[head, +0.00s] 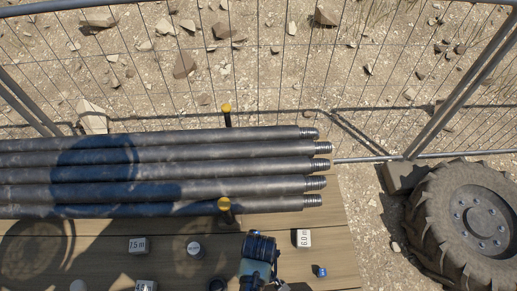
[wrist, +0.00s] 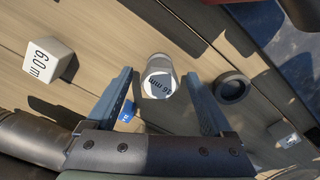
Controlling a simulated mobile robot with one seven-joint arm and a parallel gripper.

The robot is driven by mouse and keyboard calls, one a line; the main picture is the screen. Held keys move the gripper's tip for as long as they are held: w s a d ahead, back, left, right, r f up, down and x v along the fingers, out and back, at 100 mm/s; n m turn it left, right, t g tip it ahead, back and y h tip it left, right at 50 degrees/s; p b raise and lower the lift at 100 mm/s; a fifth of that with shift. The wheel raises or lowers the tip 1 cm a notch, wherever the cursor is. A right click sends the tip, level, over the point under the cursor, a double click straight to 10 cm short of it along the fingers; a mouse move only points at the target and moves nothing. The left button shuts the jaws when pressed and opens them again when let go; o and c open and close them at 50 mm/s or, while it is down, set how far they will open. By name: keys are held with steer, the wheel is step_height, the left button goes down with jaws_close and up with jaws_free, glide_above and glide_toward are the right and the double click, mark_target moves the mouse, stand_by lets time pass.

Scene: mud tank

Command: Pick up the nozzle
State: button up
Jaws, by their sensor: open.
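No thing in view is clearly marked as the nozzle, and I cannot tell which one it is. In the wrist view my gripper (wrist: 159,74) is open, its two blue-grey fingers apart. A pale cylinder with a label in mm (wrist: 158,82) shows between the fingertips; I see no contact. A dark ring-shaped piece (wrist: 232,88) lies just right of the right finger. A small blue piece (wrist: 127,112) shows beside the left finger; a blue piece (head: 320,271) also lies at the plank edge in the head view. There my gripper (head: 258,262) is over the planks.
A "6.0 m" block (head: 303,238), a "7.5 m" block (head: 138,245) and a labelled round piece (head: 194,249) stand on the wooden planks (head: 335,225). Several dark drill rods (head: 150,170) lie behind, with yellow-topped posts (head: 226,108). A mesh fence and a large tyre (head: 440,215) border the area.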

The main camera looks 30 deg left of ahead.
steer(key=shift+f, duration=0.45)
jaws_close()
steer(key=shift+r, duration=0.15)
